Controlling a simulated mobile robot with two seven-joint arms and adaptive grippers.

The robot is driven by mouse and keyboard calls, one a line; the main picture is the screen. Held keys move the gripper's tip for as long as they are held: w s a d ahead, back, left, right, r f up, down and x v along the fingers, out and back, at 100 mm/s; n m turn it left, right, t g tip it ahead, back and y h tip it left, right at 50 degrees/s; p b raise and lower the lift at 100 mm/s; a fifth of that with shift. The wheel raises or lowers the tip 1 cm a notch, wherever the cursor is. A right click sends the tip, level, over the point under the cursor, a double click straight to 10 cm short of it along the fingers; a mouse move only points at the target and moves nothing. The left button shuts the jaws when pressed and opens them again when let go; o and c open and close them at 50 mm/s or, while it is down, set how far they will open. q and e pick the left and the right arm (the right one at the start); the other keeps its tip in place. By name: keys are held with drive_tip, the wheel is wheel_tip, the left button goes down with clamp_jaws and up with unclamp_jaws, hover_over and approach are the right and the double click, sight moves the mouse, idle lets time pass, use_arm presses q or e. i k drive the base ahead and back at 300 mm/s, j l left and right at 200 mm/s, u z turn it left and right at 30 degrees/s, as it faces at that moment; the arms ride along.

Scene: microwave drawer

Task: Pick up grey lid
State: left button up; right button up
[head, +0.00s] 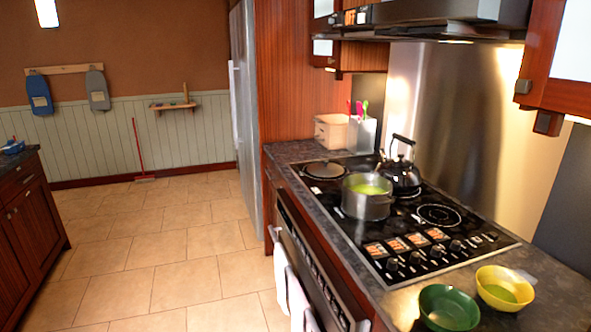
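A flat, round grey disc that looks like the grey lid (325,170) lies at the back left of the black cooktop, near its left edge. It is small in the picture and I cannot make out a handle clearly. An open steel pot (366,206) with green contents stands just in front of it and to the right. Neither of my grippers is in view.
A dark kettle (402,174) stands behind the pot. A green bowl (449,308) and a yellow bowl (505,287) sit on the near counter. A utensil holder (363,136) and a box (331,131) stand at the back. Towels hang from the oven front. Tiled floor is open at left.

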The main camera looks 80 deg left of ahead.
sight(325, 169)
drive_tip(key=u, duration=2.9)
drive_tip(key=i+u, duration=0.25)
drive_tip(key=i, duration=4.2)
drive_tip(key=i+z, duration=0.2)
drive_tip(key=i, duration=0.25)
drive_tip(key=i+j+z, duration=0.2)
drive_tip(key=i, duration=0.2)
drive_tip(key=i+j+z, duration=0.2)
drive_tip(key=i, duration=0.2)
